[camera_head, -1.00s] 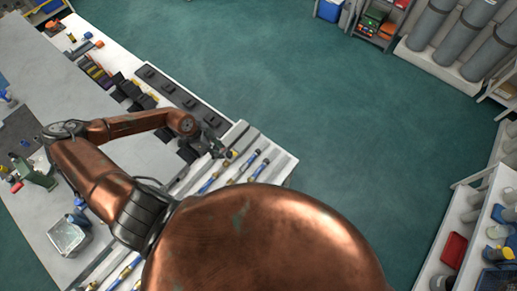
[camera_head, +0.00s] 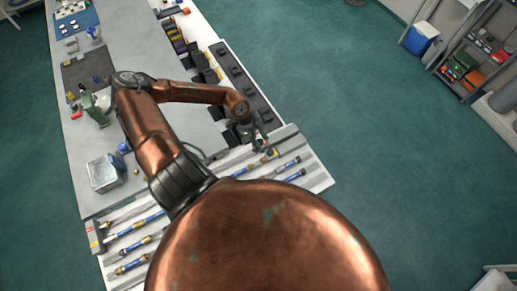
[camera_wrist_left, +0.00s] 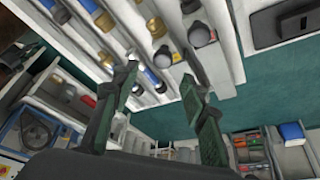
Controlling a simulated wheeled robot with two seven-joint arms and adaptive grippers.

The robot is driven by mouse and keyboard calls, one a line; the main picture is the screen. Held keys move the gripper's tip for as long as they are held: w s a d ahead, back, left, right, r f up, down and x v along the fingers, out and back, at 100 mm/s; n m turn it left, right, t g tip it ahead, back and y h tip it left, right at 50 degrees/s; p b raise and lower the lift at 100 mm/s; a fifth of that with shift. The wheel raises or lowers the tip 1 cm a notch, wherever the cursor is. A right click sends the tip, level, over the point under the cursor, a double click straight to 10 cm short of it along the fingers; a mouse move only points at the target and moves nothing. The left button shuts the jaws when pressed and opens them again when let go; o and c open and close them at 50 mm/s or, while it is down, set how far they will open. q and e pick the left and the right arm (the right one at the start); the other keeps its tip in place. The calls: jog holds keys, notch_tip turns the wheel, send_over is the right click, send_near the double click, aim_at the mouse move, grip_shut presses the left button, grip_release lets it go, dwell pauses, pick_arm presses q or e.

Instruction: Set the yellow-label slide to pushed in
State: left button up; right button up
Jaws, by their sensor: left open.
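The panel (camera_head: 318,182) is a pale slab with parallel grooves holding several blue rods with brass and dark ends. One rod (camera_head: 262,158) with a yellow-brass part lies just below my left gripper (camera_head: 263,142). Another rod (camera_head: 286,164) lies to its right. I cannot tell which slide bears the yellow label. In the left wrist view my gripper (camera_wrist_left: 160,76) is open, its two dark green fingers apart with nothing between them. A grey round knob (camera_wrist_left: 200,34) and a second knob (camera_wrist_left: 162,57) show beyond the fingertips. My right gripper is not in view.
A long grey bench (camera_head: 160,60) runs up the left, with a clear bin (camera_head: 104,173) and a green tool on it. A black strip (camera_head: 245,82) lies beyond the panel. The green floor to the right is clear, with a blue cooler (camera_head: 420,38) near shelves.

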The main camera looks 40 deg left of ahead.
aim_at(270, 151)
pick_arm(q)
jog(key=x, duration=0.5)
jog(key=p+x, duration=0.1)
jog(key=x, duration=0.2)
jog(key=shift+w+r, duration=0.1)
jog(key=shift+w, duration=0.25)
jog(key=shift+s, duration=0.1)
grip_shut()
